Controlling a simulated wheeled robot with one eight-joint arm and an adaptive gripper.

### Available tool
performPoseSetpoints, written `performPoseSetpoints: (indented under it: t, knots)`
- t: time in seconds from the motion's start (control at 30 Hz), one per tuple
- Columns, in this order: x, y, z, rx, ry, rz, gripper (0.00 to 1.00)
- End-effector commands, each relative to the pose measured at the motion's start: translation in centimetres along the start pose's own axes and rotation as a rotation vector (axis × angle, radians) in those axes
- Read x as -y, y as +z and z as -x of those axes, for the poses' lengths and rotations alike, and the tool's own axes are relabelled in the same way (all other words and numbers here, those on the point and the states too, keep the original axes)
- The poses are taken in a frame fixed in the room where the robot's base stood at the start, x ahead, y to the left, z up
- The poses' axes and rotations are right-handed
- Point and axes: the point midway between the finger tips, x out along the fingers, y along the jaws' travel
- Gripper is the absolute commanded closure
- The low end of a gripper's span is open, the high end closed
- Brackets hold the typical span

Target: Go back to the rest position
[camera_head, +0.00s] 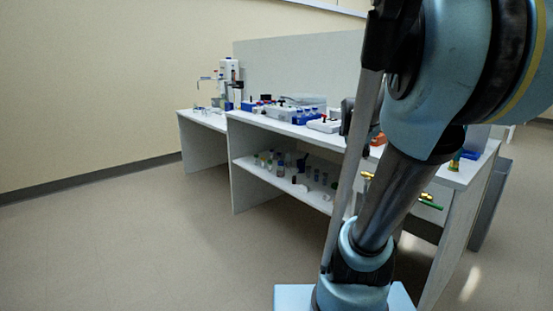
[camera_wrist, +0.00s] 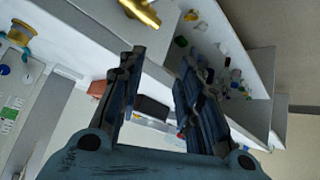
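My gripper (camera_wrist: 160,64) shows in the wrist view with its two dark fingers apart and nothing between them. The wrist picture is tilted, with the white bench and its shelf running at a slant behind the fingers. In the head view my arm fills the right side and hides part of the bench. I cannot make out the gripper clearly there.
A white lab bench (camera_head: 245,190) carries instruments on top and several small bottles on its lower shelf. Brass fittings (camera_head: 427,197) stick out at its front, close to my arm; one (camera_wrist: 141,12) shows in the wrist view. Open floor (camera_head: 120,240) lies left.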

Motion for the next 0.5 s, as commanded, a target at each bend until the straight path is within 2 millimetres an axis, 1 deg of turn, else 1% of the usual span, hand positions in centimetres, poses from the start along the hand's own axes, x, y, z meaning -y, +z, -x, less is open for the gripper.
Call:
performPoseSetpoints:
  t: [0.03, 0.1, 0.3, 0.43, 0.47, 0.5]
  knots:
    - [1.5, 1.6, 0.8, 0.014, -0.042, 0.017, 0.68]
    - [3.2, 3.5, 1.6, 0.033, -0.094, 0.038, 0.68]
    - [7.0, 8.2, 3.8, 0.077, -0.223, 0.091, 0.68]
    - [9.1, 10.9, 4.9, 0.099, -0.297, 0.123, 0.68]
    - [9.1, 11.9, 5.0, 0.118, -0.302, 0.13, 0.68]
    - [8.8, 13.6, 4.9, 0.158, -0.295, 0.136, 0.68]
